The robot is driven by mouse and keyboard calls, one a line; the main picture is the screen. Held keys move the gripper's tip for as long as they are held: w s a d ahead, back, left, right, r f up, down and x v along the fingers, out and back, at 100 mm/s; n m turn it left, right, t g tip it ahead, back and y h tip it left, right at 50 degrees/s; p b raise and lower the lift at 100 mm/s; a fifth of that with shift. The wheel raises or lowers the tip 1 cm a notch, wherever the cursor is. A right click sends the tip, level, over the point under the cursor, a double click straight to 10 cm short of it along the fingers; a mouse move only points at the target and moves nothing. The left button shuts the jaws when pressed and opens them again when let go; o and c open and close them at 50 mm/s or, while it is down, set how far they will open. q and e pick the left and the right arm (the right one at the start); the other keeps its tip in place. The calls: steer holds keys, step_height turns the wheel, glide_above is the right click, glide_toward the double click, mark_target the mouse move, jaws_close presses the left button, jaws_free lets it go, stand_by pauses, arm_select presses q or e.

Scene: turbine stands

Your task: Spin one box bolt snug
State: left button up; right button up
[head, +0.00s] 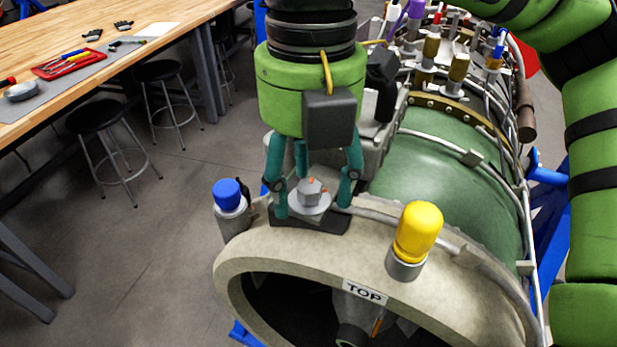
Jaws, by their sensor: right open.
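The grey hex bolt (310,190) stands upright with orange marks on its head and a round pale flange under it. It sits on a dark base plate (325,222) on top of the turbine's ring. My right gripper (312,203) comes down over it from above. Its teal fingers are spread on either side of the bolt head, and it is open. A gap shows between the head and the fingers; whether any finger touches the flange I cannot tell. My left gripper is not in view.
A yellow-capped fitting (418,232) and a blue-capped fitting (229,196) stand on the pale rim (290,255) to either side. Pipes run over the green turbine casing (450,185). A wooden workbench (60,45) and stools (105,118) stand at left, with open floor between.

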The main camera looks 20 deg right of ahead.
mark_target(309, 186)
steer(key=shift+r+p, duration=1.6)
steer(key=shift+r, duration=0.95)
